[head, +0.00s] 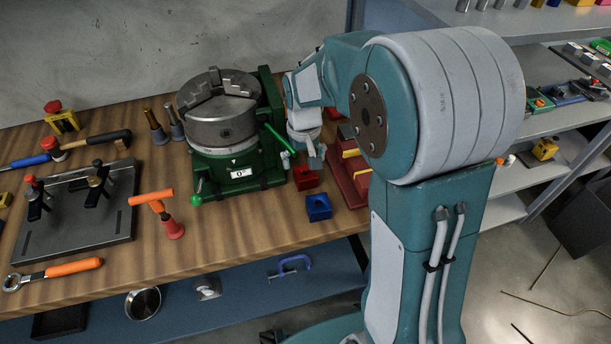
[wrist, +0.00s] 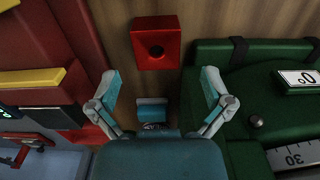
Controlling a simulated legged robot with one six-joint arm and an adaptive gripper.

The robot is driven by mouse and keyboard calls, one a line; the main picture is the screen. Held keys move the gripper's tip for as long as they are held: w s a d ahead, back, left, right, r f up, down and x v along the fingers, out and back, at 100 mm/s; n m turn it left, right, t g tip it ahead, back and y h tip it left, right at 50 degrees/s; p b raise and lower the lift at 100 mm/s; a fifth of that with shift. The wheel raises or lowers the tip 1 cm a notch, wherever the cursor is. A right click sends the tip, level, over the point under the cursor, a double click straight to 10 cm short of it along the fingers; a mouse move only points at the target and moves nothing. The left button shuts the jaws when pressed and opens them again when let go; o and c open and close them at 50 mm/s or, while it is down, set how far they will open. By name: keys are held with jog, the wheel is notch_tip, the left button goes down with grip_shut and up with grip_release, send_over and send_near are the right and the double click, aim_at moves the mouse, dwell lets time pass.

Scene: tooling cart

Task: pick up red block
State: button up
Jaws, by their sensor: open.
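The red block (head: 306,178) sits on the wooden bench between the green rotary table and the red box, just behind the blue block (head: 318,207). In the wrist view the red block (wrist: 155,56) is near the top centre, with a dark round hole in its face. My gripper (wrist: 159,76) is open, its two fingers spread wide. The red block lies beyond the fingertips, roughly centred between them, and nothing is held. In the head view my gripper (head: 312,156) is just behind the red block, partly hidden by my arm.
A green rotary table (head: 238,182) with a grey chuck (head: 217,110) stands close to the left. A red box (head: 342,172) with yellow parts is close to the right, partly behind my arm. A fixture plate (head: 75,230) and hand tools lie farther left. Bare wood shows in front.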

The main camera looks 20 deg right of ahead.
aim_at(305, 174)
notch_tip(305, 174, down, 5)
jog(key=shift+w+d+r, duration=0.1)
jog(key=shift+w, duration=0.05)
jog(key=c, duration=1.3)
jog(key=shift+o, duration=0.2)
